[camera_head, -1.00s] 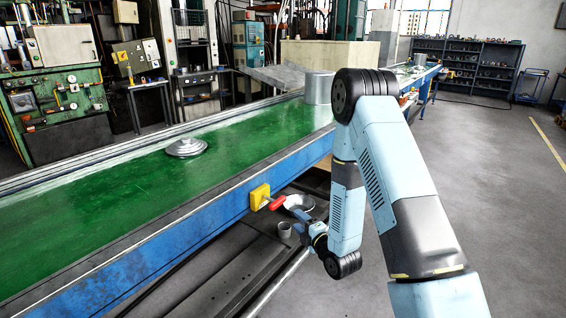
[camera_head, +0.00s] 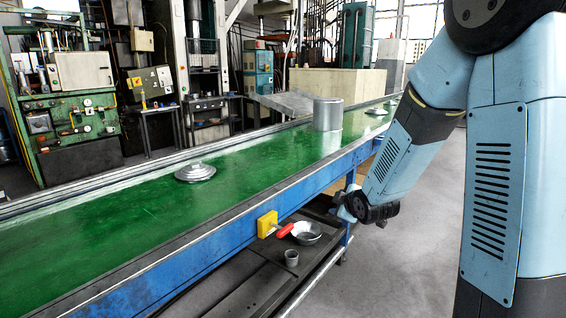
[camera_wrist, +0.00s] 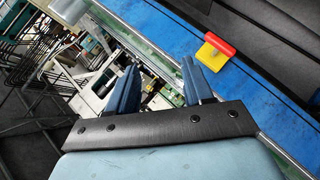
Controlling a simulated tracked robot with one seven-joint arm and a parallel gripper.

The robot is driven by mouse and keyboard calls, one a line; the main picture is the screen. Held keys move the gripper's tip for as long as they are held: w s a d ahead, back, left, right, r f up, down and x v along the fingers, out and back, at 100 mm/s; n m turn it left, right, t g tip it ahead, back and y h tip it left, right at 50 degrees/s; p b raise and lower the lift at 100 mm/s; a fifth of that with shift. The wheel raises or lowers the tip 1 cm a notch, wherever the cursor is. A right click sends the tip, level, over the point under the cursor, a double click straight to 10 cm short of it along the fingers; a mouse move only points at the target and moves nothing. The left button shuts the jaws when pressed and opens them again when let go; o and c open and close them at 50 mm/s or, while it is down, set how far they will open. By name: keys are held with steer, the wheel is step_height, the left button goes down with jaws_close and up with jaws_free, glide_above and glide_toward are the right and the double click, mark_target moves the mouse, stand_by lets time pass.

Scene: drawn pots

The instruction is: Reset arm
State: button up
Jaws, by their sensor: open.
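My arm is folded at the right of the head view, its wrist hanging low beside the blue side of the conveyor (camera_head: 200,247). My gripper's fingers are mostly hidden behind the wrist there. In the wrist view my gripper (camera_wrist: 160,80) shows two blue fingers standing apart with nothing between them. The yellow block with a red handle (camera_wrist: 217,48) on the conveyor's side lies to the right of the fingers, apart from them.
A metal pot (camera_head: 328,115) and a grey lid (camera_head: 195,172) stand on the green belt. A pan (camera_head: 306,232) and a small grey cup (camera_head: 291,258) sit on the shelf below. Green machinery (camera_head: 75,125) stands behind. The grey floor at right is partly clear.

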steer(key=s+d+r+m+g+h, duration=0.1)
steer(key=s+d+r+m+g, duration=0.15)
steer(key=s+r+m, duration=0.35)
steer(key=s+d+r+m+g+h, duration=0.1)
steer(key=s+d+r+m+h, duration=0.15)
steer(key=s+r, duration=0.4)
steer(key=s+d+r+m+g, duration=0.1)
steer(key=s+m, duration=0.1)
steer(key=s, duration=0.7)
steer(key=s+r+m+g, duration=0.1)
steer(key=s+m+g, duration=0.1)
steer(key=s, duration=0.8)
steer(key=shift+s+d+r+m+y, duration=0.35)
steer(key=shift+m+y, duration=0.1)
steer(key=shift+m, duration=0.4)
